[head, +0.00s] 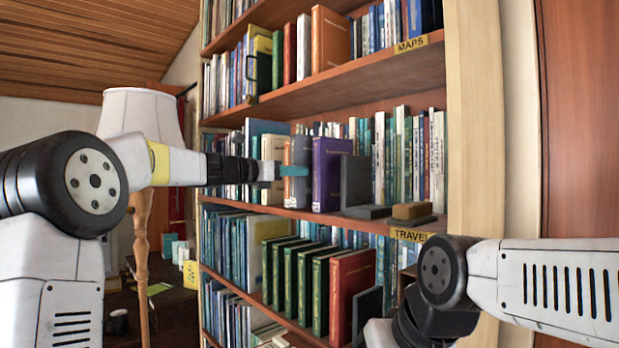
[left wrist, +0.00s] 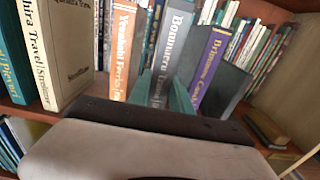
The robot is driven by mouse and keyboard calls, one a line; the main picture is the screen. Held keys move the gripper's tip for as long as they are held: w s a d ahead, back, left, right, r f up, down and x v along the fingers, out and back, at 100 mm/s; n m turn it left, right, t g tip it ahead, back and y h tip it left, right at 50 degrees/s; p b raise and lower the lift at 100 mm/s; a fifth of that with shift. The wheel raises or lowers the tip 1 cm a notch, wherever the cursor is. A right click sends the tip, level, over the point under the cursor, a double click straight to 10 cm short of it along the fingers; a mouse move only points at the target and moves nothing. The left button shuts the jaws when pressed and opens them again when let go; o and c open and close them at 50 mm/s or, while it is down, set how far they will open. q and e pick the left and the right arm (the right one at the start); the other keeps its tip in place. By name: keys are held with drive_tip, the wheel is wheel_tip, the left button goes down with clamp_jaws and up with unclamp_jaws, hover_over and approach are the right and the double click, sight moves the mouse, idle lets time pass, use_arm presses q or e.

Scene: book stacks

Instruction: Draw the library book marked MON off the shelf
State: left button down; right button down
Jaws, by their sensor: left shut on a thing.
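My left gripper (head: 292,171) reaches the middle shelf, and its teal fingers are shut on a grey-blue book (head: 301,154). In the left wrist view, the fingers (left wrist: 163,92) lie on both sides of this book's spine (left wrist: 172,50). The book stands upright between an orange-and-white book (left wrist: 122,50) and a purple book (left wrist: 208,70). It seems to be still in the row. No MON mark can be read in either view; the lower spine is hidden by the gripper. My right arm shows at the lower right, but its gripper is out of view.
A grey bookend (head: 356,182) stands right of the purple book, with a small brown block (head: 412,211) near the shelf edge. A white lamp (head: 140,112) stands left. Shelf boards run close above and below my left gripper.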

use_arm(q)
drive_tip(key=v, duration=1.4)
drive_tip(key=shift+a, duration=0.2)
